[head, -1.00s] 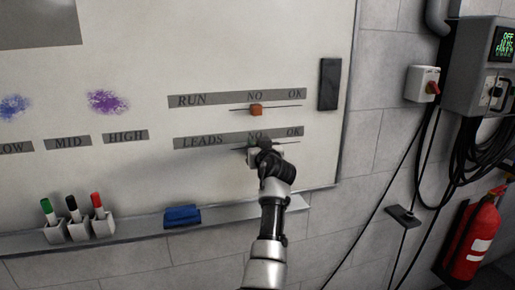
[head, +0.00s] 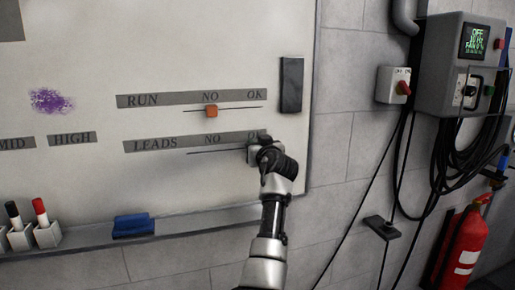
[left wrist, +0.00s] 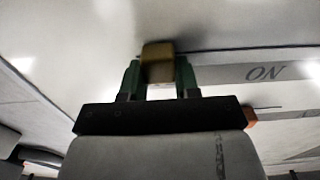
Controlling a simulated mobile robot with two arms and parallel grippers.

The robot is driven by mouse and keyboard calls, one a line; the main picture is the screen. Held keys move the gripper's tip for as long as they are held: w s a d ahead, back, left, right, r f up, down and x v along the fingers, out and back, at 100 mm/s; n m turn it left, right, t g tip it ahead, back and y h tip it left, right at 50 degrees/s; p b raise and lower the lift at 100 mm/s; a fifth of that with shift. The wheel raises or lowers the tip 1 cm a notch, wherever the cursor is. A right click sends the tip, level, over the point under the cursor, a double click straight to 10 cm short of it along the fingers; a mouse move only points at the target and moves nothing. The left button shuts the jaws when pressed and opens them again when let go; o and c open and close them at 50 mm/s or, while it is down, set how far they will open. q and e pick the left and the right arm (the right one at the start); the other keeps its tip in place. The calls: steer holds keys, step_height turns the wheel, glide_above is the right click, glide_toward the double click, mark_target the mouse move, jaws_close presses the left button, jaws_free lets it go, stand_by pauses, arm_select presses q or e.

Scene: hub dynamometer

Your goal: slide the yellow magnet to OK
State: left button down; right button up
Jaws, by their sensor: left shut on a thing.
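The yellow magnet (left wrist: 158,64) sits between the green fingers of my left gripper (left wrist: 158,80) in the left wrist view, against the whiteboard. In the head view my left gripper (head: 256,147) is at the right end of the LEADS line (head: 215,151), just below the OK lettering, which it partly covers. The magnet is hidden behind the gripper there. The LEADS strip (head: 180,143) reads NO in the middle and OK at the right. My right gripper is not in view.
An orange magnet (head: 211,111) sits under NO on the RUN line above. A black block (head: 292,84) is on the board's right side. A blue eraser (head: 134,226) lies on the tray below. A control box (head: 450,75) with cables hangs on the right wall.

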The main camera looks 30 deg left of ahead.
arm_select(q)
steer(key=c, duration=1.2)
jaws_free()
steer(key=shift+d+r, duration=0.1)
steer(key=shift+o, duration=1.3)
steer(key=shift+w, duration=0.2)
steer(key=shift+o, duration=0.7)
steer(key=shift+d, duration=0.1)
steer(key=b+v, duration=0.3)
steer(key=v, duration=0.7)
steer(key=shift+s+d, duration=0.25)
steer(key=shift+s, duration=0.05)
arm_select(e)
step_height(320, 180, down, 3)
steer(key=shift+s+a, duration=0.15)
